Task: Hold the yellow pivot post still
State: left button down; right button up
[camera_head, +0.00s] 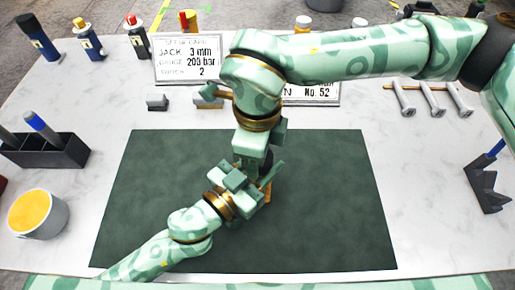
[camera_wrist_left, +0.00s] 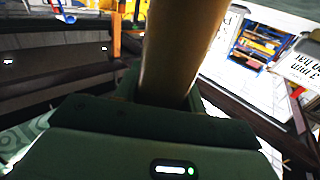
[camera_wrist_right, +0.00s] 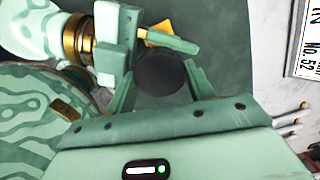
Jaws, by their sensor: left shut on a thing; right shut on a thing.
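The yellow pivot post (camera_head: 267,191) shows only as a small orange-yellow part beside my grippers over the dark green mat (camera_head: 330,200). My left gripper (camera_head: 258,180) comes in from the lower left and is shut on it. In the left wrist view the post (camera_wrist_left: 185,50) is a large tan-brown cylinder rising between the fingers. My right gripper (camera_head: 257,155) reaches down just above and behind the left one. In the right wrist view it is shut on a dark round thing (camera_wrist_right: 160,75); a yellow part (camera_wrist_right: 158,34) shows beyond. The post's foot is hidden.
A black holder (camera_head: 60,150) and a cup with yellow contents (camera_head: 38,213) stand at left. A dark notched block (camera_head: 487,185) and several bolts (camera_head: 433,100) are at right. A sign card (camera_head: 188,60) and spray cans (camera_head: 88,40) stand at the back. Much of the mat is clear.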

jog(key=m, duration=0.5)
jog(key=shift+w, duration=0.15)
jog(key=o, duration=1.1)
jog(key=shift+c, duration=0.2)
jog(key=shift+a, duration=0.1)
jog(key=shift+s, duration=0.2)
jog(key=shift+r, duration=0.1)
notch_tip(320, 180, up, 4)
jog(key=shift+r, duration=0.2)
jog(key=shift+w, duration=0.1)
jog(key=shift+c, duration=0.3)
